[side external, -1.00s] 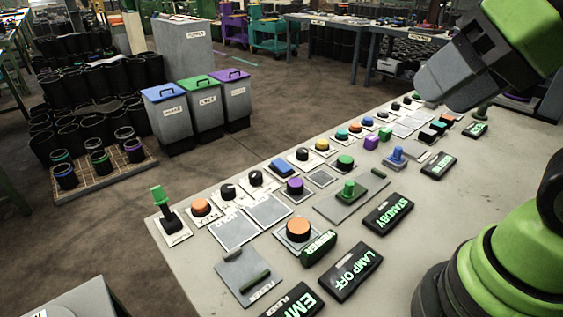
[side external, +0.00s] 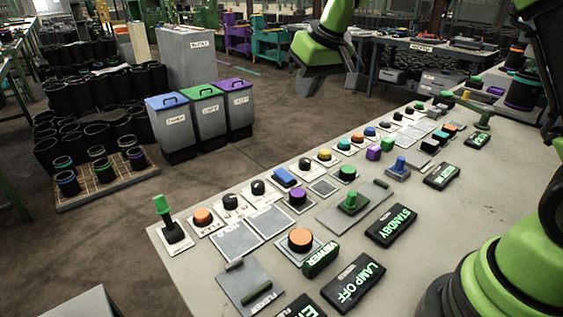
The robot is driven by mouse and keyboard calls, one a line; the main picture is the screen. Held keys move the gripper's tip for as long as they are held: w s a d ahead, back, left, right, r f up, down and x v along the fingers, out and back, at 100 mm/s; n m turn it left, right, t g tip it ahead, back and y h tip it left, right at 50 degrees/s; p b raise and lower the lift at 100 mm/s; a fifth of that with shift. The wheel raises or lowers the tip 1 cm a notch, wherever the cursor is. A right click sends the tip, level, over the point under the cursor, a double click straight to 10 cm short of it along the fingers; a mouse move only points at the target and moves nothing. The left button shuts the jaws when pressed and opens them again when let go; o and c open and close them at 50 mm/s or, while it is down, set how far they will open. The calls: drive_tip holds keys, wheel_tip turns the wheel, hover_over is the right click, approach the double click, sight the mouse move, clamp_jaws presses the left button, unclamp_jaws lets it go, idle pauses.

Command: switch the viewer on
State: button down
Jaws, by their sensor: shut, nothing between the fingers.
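A dark green block marked VIEWER (side external: 321,259) stands on the grey panel table (side external: 205,283), near the front middle. An orange round button (side external: 300,239) on a square pale base sits just behind and left of it. Which control belongs to the viewer is not certain from the picture. My gripper (side external: 297,89) is at the top centre, shut and empty, high above and well apart from the controls. Its fingertips are small and dark.
A black LAMP OFF display (side external: 353,283) and a STANDBY display (side external: 391,226) lie to the right. A green lever (side external: 166,216), a grey plate (side external: 250,284) and a green knob (side external: 352,201) are nearby. Rows of buttons extend to the back. Three lidded bins (side external: 204,118) stand beyond.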

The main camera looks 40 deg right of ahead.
drive_tip(key=n, duration=0.1)
hover_over(279, 170)
drive_tip(key=s, duration=0.5)
wheel_tip(279, 170, down, 9)
drive_tip(key=shift+w+r+g, duration=0.1)
drive_tip(key=shift+g, duration=0.3)
drive_tip(key=x, duration=1.4)
drive_tip(key=shift+s+d, duration=0.3)
drive_tip(key=shift+s, duration=0.1)
drive_tip(key=shift+w+f, duration=0.15)
drive_tip(key=shift+f, duration=0.35)
drive_tip(key=shift+s+r, duration=0.25)
drive_tip(key=shift+s, duration=0.6)
